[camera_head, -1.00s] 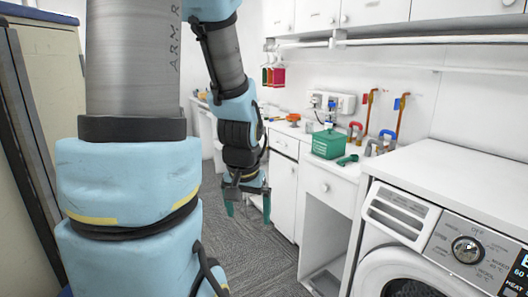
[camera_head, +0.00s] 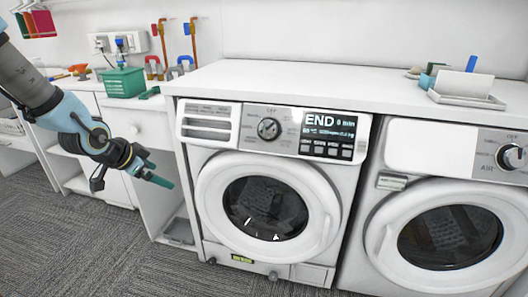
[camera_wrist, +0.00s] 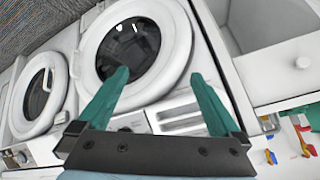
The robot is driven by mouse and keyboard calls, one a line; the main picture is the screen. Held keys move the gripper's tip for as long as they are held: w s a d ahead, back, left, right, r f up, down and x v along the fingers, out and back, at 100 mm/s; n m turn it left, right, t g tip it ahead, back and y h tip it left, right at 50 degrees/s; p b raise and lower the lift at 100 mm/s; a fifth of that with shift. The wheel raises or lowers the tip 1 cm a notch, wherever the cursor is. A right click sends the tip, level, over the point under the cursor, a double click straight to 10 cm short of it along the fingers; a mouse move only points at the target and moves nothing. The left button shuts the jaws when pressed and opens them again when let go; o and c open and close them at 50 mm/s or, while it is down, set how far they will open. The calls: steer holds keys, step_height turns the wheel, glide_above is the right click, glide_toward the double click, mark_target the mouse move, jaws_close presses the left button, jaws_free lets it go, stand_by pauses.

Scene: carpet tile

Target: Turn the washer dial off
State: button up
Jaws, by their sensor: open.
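The washer (camera_head: 191,160) is the white front-loading machine in the middle of the head view. The dial's exact pointer angle is too small to tell. My gripper (camera_head: 162,170) is left of the washer door, lower than the dial and apart from it. In the wrist view the gripper (camera_wrist: 160,76) has its two green fingers spread and empty, with the washer door (camera_wrist: 165,60) beyond.
A second machine (camera_head: 409,198) with its own dial (camera_head: 510,156) stands right of the washer. A green box (camera_head: 124,83) sits on the counter at left. An open-fronted cabinet (camera_head: 165,190) is left of the washer. Carpet (camera_head: 150,260) in front is clear.

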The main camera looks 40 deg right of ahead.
steer(key=s+d+f+m+g+h+b, duration=0.25)
steer(key=d+m+h+b, duration=0.2)
steer(key=d, duration=0.85)
steer(key=m+g+h+b, duration=0.2)
steer(key=m+h+b, duration=0.1)
steer(key=m+h, duration=0.3)
glide_toward(263, 132)
steer(key=shift+n+t+h, duration=0.25)
steer(key=shift+n, duration=0.2)
steer(key=d, duration=0.3)
steer(key=d+p, duration=0.1)
steer(key=d, duration=0.6)
steer(key=shift+s+p, duration=0.25)
steer(key=shift+p, duration=0.1)
steer(key=shift+c, duration=0.4)
steer(key=shift+f, duration=0.15)
steer(key=c, duration=1.2)
